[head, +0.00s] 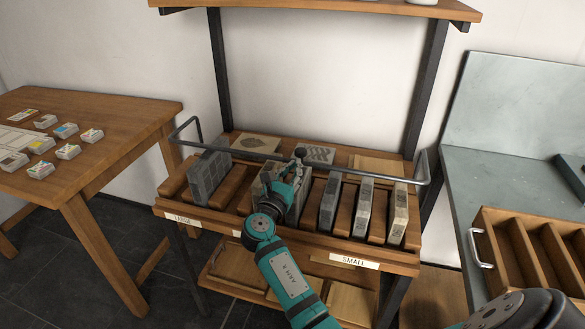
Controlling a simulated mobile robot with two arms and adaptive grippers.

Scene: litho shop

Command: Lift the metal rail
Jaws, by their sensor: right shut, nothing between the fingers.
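The metal rail (232,149) is a thin grey bar that runs across the front of a wooden rack, above a row of stone slabs. Its ends bend back at the left and right sides of the rack. My right gripper (297,163) is at the middle of the rail, with its teal arm reaching up from the bottom of the head view. The gripper is shut with nothing between its fingers. It covers a short stretch of the rail, and I cannot tell whether it touches it. My left gripper is not in view.
Grey stone slabs (209,178) stand in the rack's slots, whose front (400,256) carries labels. A wooden shelf (320,8) is above. A wooden table (110,108) with small card stacks is left. A slotted wooden drawer (497,251) and grey bench (470,165) are right.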

